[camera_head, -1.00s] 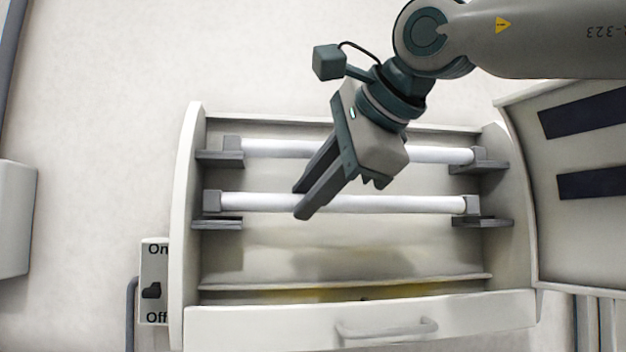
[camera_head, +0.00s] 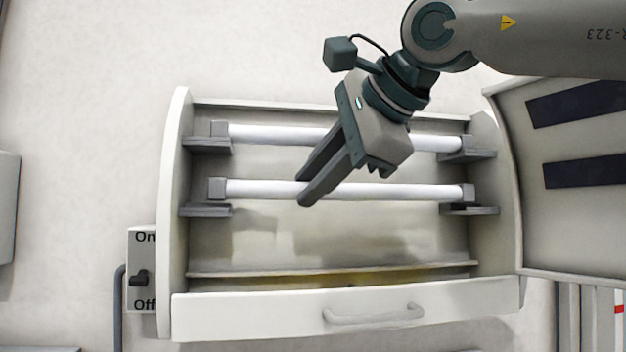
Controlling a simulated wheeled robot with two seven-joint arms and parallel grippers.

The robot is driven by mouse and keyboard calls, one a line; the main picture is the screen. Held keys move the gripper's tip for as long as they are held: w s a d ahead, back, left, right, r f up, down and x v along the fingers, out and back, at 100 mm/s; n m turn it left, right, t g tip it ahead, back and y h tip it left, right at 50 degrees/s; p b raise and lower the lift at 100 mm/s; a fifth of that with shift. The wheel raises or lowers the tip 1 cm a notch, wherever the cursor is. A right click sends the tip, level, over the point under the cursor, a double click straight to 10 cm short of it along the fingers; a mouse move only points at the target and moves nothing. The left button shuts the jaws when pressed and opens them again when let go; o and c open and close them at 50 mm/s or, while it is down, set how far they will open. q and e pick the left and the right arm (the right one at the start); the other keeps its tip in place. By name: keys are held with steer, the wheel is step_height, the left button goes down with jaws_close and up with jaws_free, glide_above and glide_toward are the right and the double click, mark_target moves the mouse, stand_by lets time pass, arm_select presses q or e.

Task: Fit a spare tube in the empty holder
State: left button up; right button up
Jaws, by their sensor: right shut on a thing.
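An open pale box holds two white tubes with grey end caps. The upper tube (camera_head: 270,133) sits in the upper pair of grey holders (camera_head: 208,146). My right gripper (camera_head: 308,192) is shut on the lower tube (camera_head: 400,191) near its middle. The lower tube lies level, parallel to the upper one. Its end caps are at the lower left holder (camera_head: 205,211) and the lower right holder (camera_head: 480,211); I cannot tell whether they are fully seated. The gripper hides part of both tubes. My left gripper is not in view.
The box's front panel (camera_head: 250,315) has a handle (camera_head: 372,314). A switch plate (camera_head: 142,250) marked On and Off is at the box's left side. An open panel (camera_head: 545,235) with dark strips stands at the right. The box's lower interior is clear.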

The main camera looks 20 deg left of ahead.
steer(key=shift+d+r, duration=0.1)
steer(key=shift+d, duration=0.1)
stand_by(0.5)
steer(key=shift+s+a+f+b, duration=0.1)
steer(key=shift+f+b, duration=0.6)
steer(key=shift+b, duration=0.1)
stand_by(0.3)
steer(key=o, duration=0.9)
steer(key=b+v, duration=0.4)
steer(key=v, duration=1.3)
steer(key=shift+b, duration=0.35)
